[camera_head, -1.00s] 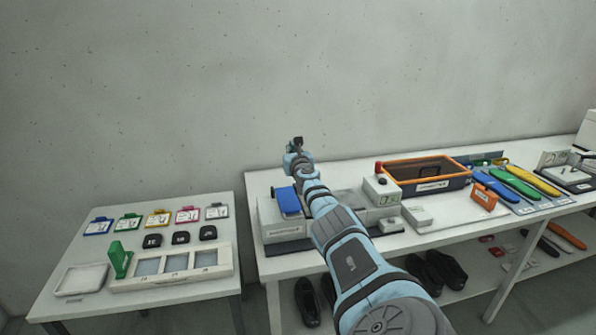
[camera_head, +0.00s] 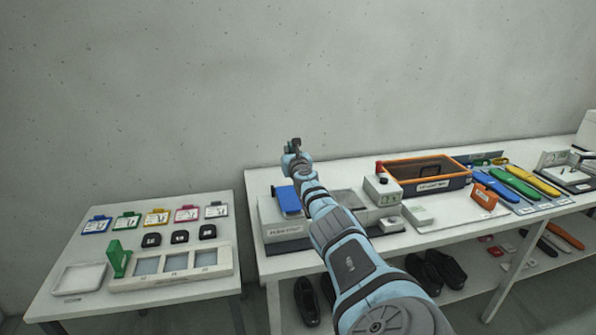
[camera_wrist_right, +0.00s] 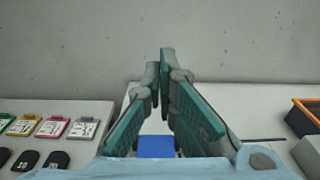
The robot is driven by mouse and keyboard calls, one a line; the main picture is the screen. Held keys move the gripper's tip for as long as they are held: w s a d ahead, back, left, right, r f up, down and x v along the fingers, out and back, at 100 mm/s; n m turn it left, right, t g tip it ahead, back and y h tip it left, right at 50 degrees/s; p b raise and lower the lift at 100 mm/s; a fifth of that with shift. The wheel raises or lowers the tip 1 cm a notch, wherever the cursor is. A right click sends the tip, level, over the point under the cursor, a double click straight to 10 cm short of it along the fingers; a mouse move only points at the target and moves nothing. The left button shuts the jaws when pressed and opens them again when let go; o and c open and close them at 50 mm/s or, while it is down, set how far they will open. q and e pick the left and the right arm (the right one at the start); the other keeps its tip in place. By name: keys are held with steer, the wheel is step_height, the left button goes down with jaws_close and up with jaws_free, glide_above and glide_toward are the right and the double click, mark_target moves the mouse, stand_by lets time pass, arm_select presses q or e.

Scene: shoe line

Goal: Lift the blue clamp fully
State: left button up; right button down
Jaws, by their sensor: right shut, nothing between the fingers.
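The blue clamp (camera_head: 288,200) sits on the left part of a light grey device (camera_head: 284,228) on the long table, its flat blue face tilted. It also shows in the right wrist view (camera_wrist_right: 156,146), low in the picture beyond the fingers, partly hidden by my wrist and fingers. My right gripper (camera_head: 294,143) is raised above and behind the clamp in the head view, apart from it. Its green-padded fingers (camera_wrist_right: 160,62) come together at the tips, shut and empty. My right arm hides part of the device. My left gripper is not in view.
An orange-rimmed crate (camera_head: 396,170) and a small box with a red knob (camera_head: 381,188) stand right of my arm. Colored tools (camera_head: 516,182) lie farther right. A separate table (camera_head: 230,280) at left holds badges and a frame with a green clamp (camera_head: 119,258). The air above is free.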

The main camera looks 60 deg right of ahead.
steer(key=s+a+f+p, duration=0.3)
steer(key=s+a+p, duration=0.1)
steer(key=s+a, duration=0.3)
steer(key=shift+s+a+f, duration=0.35)
